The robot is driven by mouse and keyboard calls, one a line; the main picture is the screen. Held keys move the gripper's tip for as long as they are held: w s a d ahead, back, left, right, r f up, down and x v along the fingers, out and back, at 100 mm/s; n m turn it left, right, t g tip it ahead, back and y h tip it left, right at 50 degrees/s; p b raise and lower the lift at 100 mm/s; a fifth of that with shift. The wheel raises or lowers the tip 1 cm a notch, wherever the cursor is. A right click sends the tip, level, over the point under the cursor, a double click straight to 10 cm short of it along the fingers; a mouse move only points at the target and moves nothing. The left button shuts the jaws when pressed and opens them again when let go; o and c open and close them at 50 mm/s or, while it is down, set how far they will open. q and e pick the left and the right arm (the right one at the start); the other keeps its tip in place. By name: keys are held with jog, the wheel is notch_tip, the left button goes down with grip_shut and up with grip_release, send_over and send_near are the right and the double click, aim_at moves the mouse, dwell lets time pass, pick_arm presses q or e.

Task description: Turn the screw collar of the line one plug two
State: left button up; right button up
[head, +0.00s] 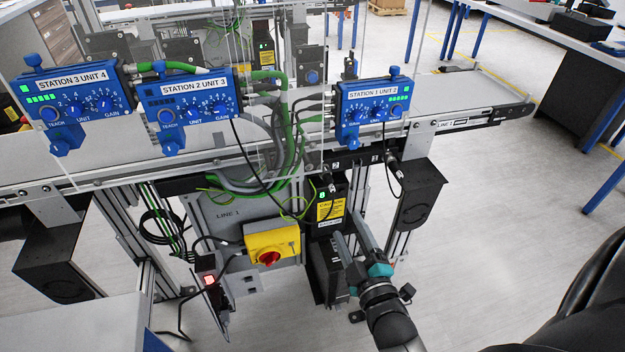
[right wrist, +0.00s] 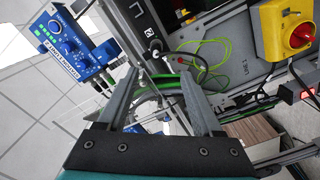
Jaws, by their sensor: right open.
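Another plug (head: 331,188) is at the top of the black box under the conveyor. The right wrist view shows a dark round plug (right wrist: 155,46) on a cable, beyond the fingertips. My right gripper (head: 347,228) is open and empty, in front of and below the plugs, apart from them; its two fingers also show in the right wrist view (right wrist: 158,80). My left gripper is out of view.
A yellow switch box with a red knob (head: 270,242) is on the Line 1 panel left of my right gripper. Green and grey cables (head: 285,140) hang behind clear guards. The conveyor (head: 460,92) crosses above. Open floor (head: 500,220) lies to the right.

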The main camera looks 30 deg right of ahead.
aim_at(331, 185)
jog(key=x, duration=0.5)
jog(key=b+x, duration=0.1)
jog(key=x, duration=0.4)
jog(key=r+b+x, duration=0.1)
jog(key=x, duration=0.4)
jog(key=shift+w, duration=0.2)
grip_shut()
